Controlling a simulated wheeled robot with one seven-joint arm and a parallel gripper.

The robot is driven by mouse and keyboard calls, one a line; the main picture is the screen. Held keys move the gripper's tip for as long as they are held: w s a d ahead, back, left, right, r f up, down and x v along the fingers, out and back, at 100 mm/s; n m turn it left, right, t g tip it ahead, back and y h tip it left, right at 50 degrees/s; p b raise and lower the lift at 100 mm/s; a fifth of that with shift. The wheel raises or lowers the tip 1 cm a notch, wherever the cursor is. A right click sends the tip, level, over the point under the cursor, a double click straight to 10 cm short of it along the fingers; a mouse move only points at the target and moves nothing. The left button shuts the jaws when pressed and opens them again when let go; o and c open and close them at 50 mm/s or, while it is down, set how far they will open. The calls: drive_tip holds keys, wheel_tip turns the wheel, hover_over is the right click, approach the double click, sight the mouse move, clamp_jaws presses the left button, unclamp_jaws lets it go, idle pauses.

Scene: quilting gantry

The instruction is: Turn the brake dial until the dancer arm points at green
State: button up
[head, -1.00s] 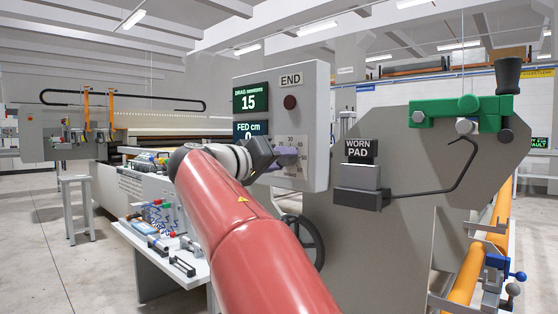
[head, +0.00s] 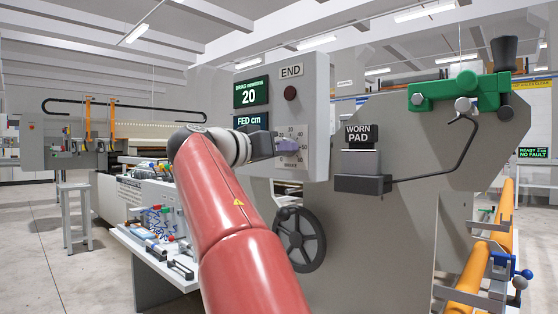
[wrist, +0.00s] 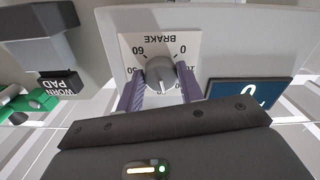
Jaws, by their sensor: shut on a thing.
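The brake dial (wrist: 160,73) is a grey round knob on a white scale plate (wrist: 128,45) marked BRAKE in the wrist view. My gripper (wrist: 161,78) has its two purple fingers shut on the knob, one on each side. In the head view my gripper (head: 270,146) reaches the dial plate (head: 291,141) from the left, and the fingers hide most of the knob. The drag display (head: 250,93) reads 20 newtons. A black bent rod (head: 460,157) runs from the worn-pad block up toward a green bracket (head: 450,90); no part is labelled dancer arm.
The grey control box (head: 316,110) carries a dark red button (head: 290,93). A black handwheel (head: 300,240) is below it. The WORN PAD block (head: 361,164) is to the right. A bench (head: 140,240) with small parts stands at the left.

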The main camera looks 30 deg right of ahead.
drive_tip(key=shift+f+m+b, duration=0.1)
drive_tip(key=shift+m+b, duration=0.25)
drive_tip(key=shift+m, duration=0.35)
drive_tip(key=o, duration=1)
drive_tip(key=b+v, duration=0.1)
drive_tip(key=v, duration=0.6)
drive_tip(key=shift+a, duration=0.4)
drive_tip(key=shift+s, duration=0.1)
